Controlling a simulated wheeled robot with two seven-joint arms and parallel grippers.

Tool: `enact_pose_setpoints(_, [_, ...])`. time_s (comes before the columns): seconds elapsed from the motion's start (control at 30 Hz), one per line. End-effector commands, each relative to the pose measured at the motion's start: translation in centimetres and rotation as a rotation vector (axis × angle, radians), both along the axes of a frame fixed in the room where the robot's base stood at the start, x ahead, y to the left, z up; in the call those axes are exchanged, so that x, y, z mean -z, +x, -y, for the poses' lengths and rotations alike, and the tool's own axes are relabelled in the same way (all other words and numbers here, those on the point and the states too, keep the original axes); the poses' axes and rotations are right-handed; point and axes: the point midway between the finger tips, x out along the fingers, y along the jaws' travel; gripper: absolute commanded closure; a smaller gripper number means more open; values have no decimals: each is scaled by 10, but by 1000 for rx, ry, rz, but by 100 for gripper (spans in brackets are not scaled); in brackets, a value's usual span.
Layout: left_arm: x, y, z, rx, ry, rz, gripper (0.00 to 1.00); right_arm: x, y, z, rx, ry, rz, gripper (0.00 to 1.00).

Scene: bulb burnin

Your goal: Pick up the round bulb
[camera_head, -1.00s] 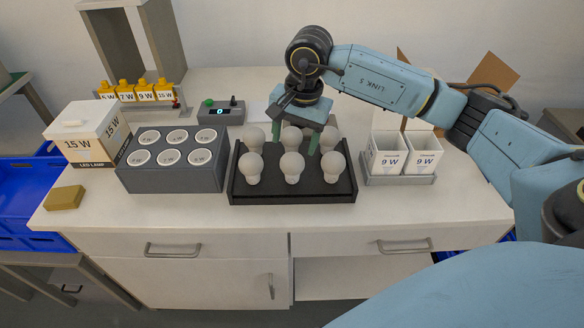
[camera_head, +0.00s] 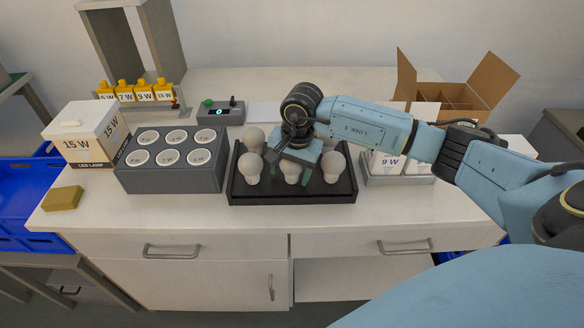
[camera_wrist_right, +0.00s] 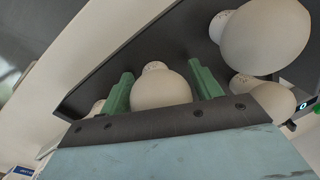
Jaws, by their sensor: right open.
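Several white bulbs stand in a black tray (camera_head: 240,196). They look alike in the head view, including the front left bulb (camera_head: 250,168) and front right bulb (camera_head: 333,167). My right gripper (camera_head: 288,174) is open over the tray, its green fingers on either side of the front middle bulb (camera_head: 291,168). In the right wrist view a rounded bulb (camera_wrist_right: 160,90) sits between the two fingers (camera_wrist_right: 162,90), apart from them or nearly so. The gripper hides the back bulbs in part. My left gripper is out of view.
A grey rack (camera_head: 172,180) with several round white-topped holders stands left of the tray. White 9 W boxes (camera_head: 385,163) stand in a holder at right, partly behind my arm. An open cardboard box (camera_head: 455,85) is behind. A yellow block (camera_head: 62,198) lies at front left.

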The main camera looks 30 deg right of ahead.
Motion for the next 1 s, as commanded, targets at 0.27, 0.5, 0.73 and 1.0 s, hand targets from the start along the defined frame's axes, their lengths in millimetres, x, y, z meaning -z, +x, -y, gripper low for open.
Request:
enact_pose_setpoints(0.27, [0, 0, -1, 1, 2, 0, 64, -1, 0, 0, 0, 0, 0, 60])
enact_pose_setpoints(0.5, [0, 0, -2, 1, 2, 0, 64, -1, 0, 0, 0, 0, 0, 70])
enact_pose_setpoints(0.73, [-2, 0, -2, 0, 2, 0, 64, -21, 1, 1, -1, 0, 5, 70])
enact_pose_setpoints(1.0, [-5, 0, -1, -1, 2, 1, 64, -76, 1, 1, 0, 0, 5, 70])
